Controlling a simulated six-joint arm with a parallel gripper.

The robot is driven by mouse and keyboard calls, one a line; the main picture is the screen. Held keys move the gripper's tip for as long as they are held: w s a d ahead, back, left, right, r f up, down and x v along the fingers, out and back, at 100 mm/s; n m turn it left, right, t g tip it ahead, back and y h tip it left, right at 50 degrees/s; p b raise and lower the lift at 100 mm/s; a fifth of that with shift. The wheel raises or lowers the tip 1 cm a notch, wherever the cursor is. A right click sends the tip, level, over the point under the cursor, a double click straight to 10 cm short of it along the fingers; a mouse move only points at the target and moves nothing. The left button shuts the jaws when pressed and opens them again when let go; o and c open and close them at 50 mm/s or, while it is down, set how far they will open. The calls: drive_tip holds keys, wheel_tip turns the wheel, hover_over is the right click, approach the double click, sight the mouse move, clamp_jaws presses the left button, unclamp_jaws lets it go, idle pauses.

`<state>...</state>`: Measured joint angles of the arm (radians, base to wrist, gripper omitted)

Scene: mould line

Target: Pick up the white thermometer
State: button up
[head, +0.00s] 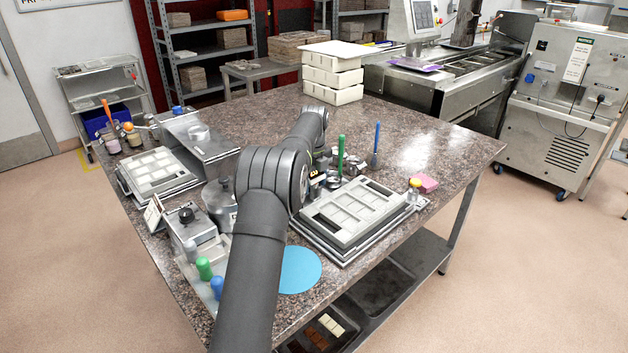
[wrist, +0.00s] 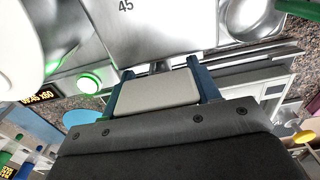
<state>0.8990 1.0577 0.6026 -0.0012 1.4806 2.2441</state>
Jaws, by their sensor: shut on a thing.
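A plain off-white block-shaped body, seemingly the white thermometer (wrist: 157,92), sits between the two blue fingers of my gripper (wrist: 160,72) in the wrist view. The fingers are shut on its two sides. I see no display or probe on the visible face. In the head view my arm hides most of the gripper and what it holds, beyond the elbow near the table's middle.
A pale mould (head: 352,212) on a metal tray lies right of my arm, with a green-handled tool (head: 340,152) and a blue-handled tool (head: 376,145) behind it. A blue round mat (head: 299,270) lies in front. A steel surface marked 45 (wrist: 150,28) shows in the wrist view.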

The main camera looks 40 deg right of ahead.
drive_tip(key=shift+r, duration=0.1)
wheel_tip(320, 180, up, 8)
drive_tip(key=shift+r, duration=0.2)
drive_tip(key=shift+w+a+r, duration=0.25)
drive_tip(key=shift+a+r, duration=0.2)
drive_tip(key=shift+r, duration=0.05)
drive_tip(key=shift+w+a+r, duration=0.2)
drive_tip(key=shift+a+r, duration=0.2)
drive_tip(key=shift+r, duration=0.1)
drive_tip(key=w+a+r+n, duration=0.1)
drive_tip(key=w+a, duration=0.1)
drive_tip(key=a, duration=0.9)
drive_tip(key=w+a+n, duration=0.1)
drive_tip(key=a, duration=1)
drive_tip(key=shift+w+a+r, duration=0.15)
drive_tip(key=shift+w+r, duration=0.2)
drive_tip(key=shift+r, duration=0.05)
